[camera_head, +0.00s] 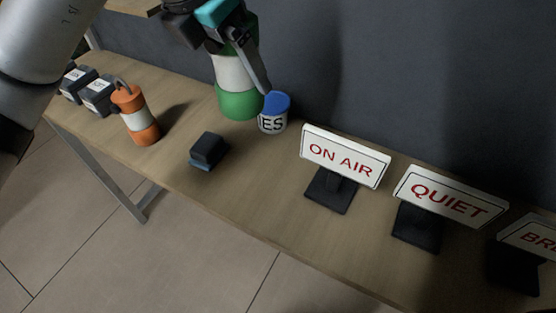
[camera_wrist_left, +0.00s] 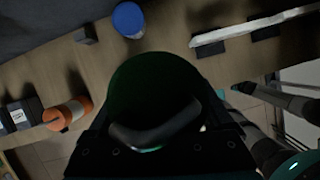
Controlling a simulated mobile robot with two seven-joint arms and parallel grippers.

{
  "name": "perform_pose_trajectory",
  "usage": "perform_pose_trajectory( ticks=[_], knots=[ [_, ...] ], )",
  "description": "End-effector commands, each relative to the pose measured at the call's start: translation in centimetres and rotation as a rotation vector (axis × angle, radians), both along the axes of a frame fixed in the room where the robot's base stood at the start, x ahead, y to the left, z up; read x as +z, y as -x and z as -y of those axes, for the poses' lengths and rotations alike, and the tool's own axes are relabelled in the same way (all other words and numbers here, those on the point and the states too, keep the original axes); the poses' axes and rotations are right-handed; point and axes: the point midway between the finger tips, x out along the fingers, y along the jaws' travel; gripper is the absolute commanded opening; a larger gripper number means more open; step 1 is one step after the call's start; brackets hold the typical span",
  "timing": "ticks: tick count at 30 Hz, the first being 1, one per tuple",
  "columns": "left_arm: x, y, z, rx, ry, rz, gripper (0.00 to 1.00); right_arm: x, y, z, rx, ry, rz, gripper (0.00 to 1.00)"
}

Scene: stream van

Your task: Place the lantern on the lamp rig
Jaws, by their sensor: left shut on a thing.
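A lantern with a green base and white band (camera_head: 230,74) is in my left gripper (camera_head: 240,55), which is shut on it at its top. The lantern is upright, near the back wall. I cannot tell whether its base touches the bench. In the left wrist view its dark green top and handle (camera_wrist_left: 155,133) fill the lower middle. An orange lantern with a white band (camera_head: 134,113) stands on the bench to the left, and also shows in the wrist view (camera_wrist_left: 67,114). I cannot identify a lamp rig for certain. My right gripper is not clearly seen.
A blue-lidded can (camera_head: 275,112) is close beside the green lantern. A small dark block (camera_head: 208,150) sits in front. ON AIR (camera_head: 343,158) and QUIET (camera_head: 450,197) signs, and another cut-off sign (camera_head: 528,238), stand to the right. Dark labelled boxes (camera_head: 97,95) are at far left.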

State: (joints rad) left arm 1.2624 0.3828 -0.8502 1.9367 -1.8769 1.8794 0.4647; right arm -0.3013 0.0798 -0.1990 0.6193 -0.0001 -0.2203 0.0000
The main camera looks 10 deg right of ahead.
Motion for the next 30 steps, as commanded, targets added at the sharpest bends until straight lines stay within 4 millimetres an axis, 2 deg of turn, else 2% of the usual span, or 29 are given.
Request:
perform_pose_trajectory(
  ticks=[15, 18, 26, 30],
  knots=[
    [-12.8, 0.1, 0.0, 0.001, -0.001, -0.006, 0.12, -0.8, -0.3, -0.1, 0.001, -0.002, 0.006, 0.00],
    [-14.3, 0.1, 0.0, 0.000, -0.002, -0.004, 0.12, -0.9, -0.3, -0.1, 0.002, -0.002, 0.006, 0.00],
    [-16.3, 0.1, 0.0, -0.001, 0.000, -0.003, 0.12, -1.0, -0.3, -0.1, 0.002, -0.002, 0.005, 0.00],
    [-18.5, 0.1, 0.0, 0.001, 0.000, -0.005, 0.12, -1.1, -0.3, -0.1, 0.002, -0.002, 0.005, 0.00]
  ],
)
